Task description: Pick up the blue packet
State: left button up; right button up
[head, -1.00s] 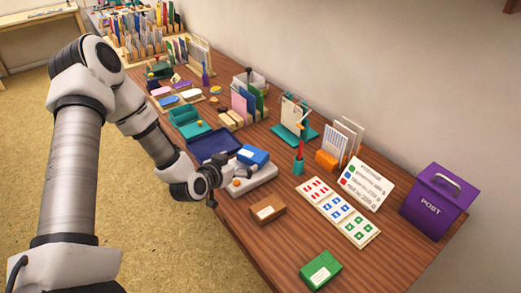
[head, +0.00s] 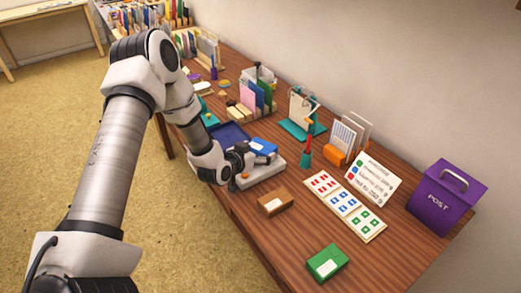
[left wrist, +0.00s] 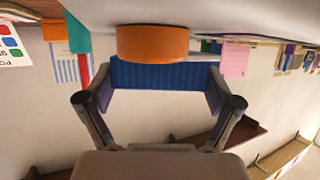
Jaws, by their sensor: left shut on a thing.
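The blue packet (head: 262,147) lies on a pale grey scale-like block (head: 266,170) with an orange knob (head: 243,176) at its front. My left gripper (head: 249,156) reaches in from the left, low over the block, and is at the packet. In the left wrist view the blue packet (left wrist: 160,75) sits between my two fingers (left wrist: 160,98), which are shut on its sides. The orange knob (left wrist: 153,43) shows close by there. In the head view the gripper partly hides the packet's near side. My right gripper is not in view.
A dark blue tray (head: 226,134) lies behind the block. A brown packet (head: 275,202) and a green packet (head: 327,263) lie nearer. A teal cup with a red pen (head: 306,155), stamp sheet (head: 345,205) and purple post box (head: 444,196) stand to the right.

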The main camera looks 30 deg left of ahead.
aim_at(256, 144)
pick_arm(q)
jog(key=shift+r, duration=0.5)
jog(key=r, duration=0.2)
jog(key=shift+s+r, duration=0.3)
jog(key=shift+s, duration=0.1)
jog(key=s+d+r+p, duration=0.1)
jog(key=s+r+p, duration=0.1)
jog(key=s, duration=1.2)
jog(key=w+d, duration=0.4)
jog(key=d, duration=0.5)
jog(key=w+d, duration=0.4)
jog(key=d, duration=0.6)
jog(key=s+f, duration=0.2)
jog(key=f, duration=0.1)
jog(key=s+f, duration=0.2)
jog(key=shift+a, duration=0.2)
